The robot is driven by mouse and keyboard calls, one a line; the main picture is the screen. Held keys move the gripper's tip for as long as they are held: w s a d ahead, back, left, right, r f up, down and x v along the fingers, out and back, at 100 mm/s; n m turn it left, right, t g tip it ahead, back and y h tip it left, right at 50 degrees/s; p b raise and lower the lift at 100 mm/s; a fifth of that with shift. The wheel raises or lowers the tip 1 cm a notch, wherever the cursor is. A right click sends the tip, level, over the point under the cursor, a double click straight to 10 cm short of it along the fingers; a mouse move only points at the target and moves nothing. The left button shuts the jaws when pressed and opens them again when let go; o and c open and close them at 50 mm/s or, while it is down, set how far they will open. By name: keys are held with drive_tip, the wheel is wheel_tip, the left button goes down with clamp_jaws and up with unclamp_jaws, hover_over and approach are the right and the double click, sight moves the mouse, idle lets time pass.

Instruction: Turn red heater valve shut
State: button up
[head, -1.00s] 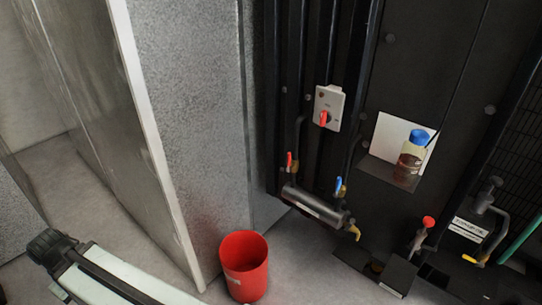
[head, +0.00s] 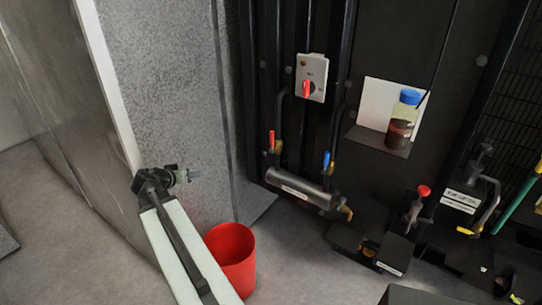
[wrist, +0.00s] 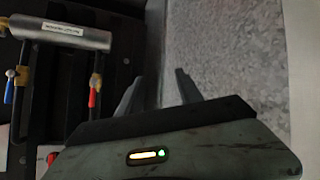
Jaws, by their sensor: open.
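A blue valve handle (head: 326,161) stands at the heater's right end and also shows in the wrist view (wrist: 9,88). My gripper (wrist: 158,90) is open, with nothing between its fingers. It is beside the red handle, apart from it, in front of the grey wall.
A red bucket (head: 234,262) stands on the floor beside my arm. A grey switch box (head: 311,78) with a red knob is above the heater. A blue-capped jar (head: 403,118) sits on a shelf to the right. A red-topped lever (head: 422,192) is lower right.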

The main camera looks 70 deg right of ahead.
drive_tip(key=s+d+m+g+h+b, duration=0.2)
drive_tip(key=s+d+m+h+b, duration=0.25)
drive_tip(key=s+d, duration=1)
drive_tip(key=h+b, duration=0.2)
drive_tip(key=b, duration=0.1)
approach(271, 139)
drive_tip(key=d, duration=0.3)
drive_tip(key=shift+m, duration=0.35)
drive_tip(key=d, duration=0.8)
drive_tip(key=shift+s+d, duration=0.1)
drive_tip(key=shift+s, duration=0.15)
clamp_jaws()
